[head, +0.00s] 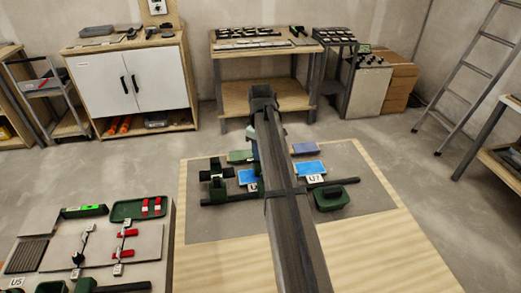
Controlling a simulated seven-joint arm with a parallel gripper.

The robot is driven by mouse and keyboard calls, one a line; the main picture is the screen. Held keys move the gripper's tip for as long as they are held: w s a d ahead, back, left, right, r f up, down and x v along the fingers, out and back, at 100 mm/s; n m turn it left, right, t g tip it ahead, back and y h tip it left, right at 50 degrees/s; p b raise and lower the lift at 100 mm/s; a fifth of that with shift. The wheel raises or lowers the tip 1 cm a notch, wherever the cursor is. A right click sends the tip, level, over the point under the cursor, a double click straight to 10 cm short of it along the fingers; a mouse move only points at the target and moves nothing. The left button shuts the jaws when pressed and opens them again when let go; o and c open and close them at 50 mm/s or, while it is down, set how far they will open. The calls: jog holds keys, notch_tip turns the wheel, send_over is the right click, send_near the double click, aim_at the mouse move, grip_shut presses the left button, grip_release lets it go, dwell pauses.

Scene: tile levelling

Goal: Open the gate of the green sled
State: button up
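A dark green box-like body (332,198), open on top, sits on the grey slab to the right of the long dark beam. A second dark green piece (215,180) with upright parts stands left of the beam. I cannot tell for sure which of them is the green sled, and no gate can be made out at this size. The long dark beam (290,225) runs from the bottom edge up to a dark end over the slab and hides the middle of it. My gripper's fingers cannot be made out.
Blue tiles (309,168) and white labels lie on the grey slab (365,190). At the lower left, a bench (75,240) holds a green level (84,211) and a green tray (117,213) with red pieces. Cabinets, a work table and a ladder (480,75) stand behind.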

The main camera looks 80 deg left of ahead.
jog(key=c, duration=0.4)
jog(key=shift+c, duration=0.2)
jog(key=shift+m, duration=0.3)
jog(key=m, duration=0.3)
jog(key=shift+m, duration=0.4)
jog(key=m, duration=0.3)
jog(key=shift+w+m, duration=0.1)
jog(key=shift+m, duration=0.2)
jog(key=m, duration=0.5)
jog(key=shift+w, duration=0.1)
jog(key=shift+m, duration=2.4)
